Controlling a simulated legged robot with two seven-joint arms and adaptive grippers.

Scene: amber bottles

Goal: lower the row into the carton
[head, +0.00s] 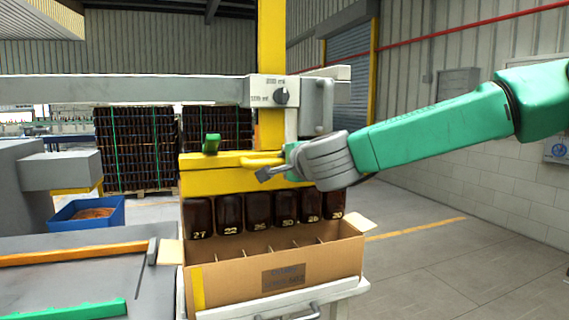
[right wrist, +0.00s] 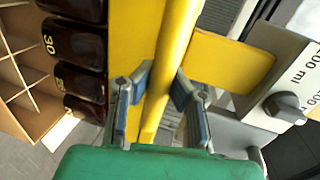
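A row of dark amber bottles (head: 258,210) with pale numbers hangs upright under a yellow lift head (head: 215,178). The bottles are directly above an open cardboard carton (head: 228,283) with dividers, and their lower ends are close to its back edge. In the right wrist view, bottles (right wrist: 78,57) and the divided carton (right wrist: 18,90) show at left. My right gripper (head: 268,163) is at the yellow handle bar (right wrist: 172,75) on the head's front. Its two fingers (right wrist: 163,100) stand either side of the bar, apparently with a small gap. My left gripper is out of view.
A dial (head: 281,96) with ml markings sits on the grey arm above. A grey table (head: 90,285) with an orange bar (head: 75,254) is at left, with a blue bin (head: 85,214) behind. Carton flaps stick out on both sides. Floor at right is clear.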

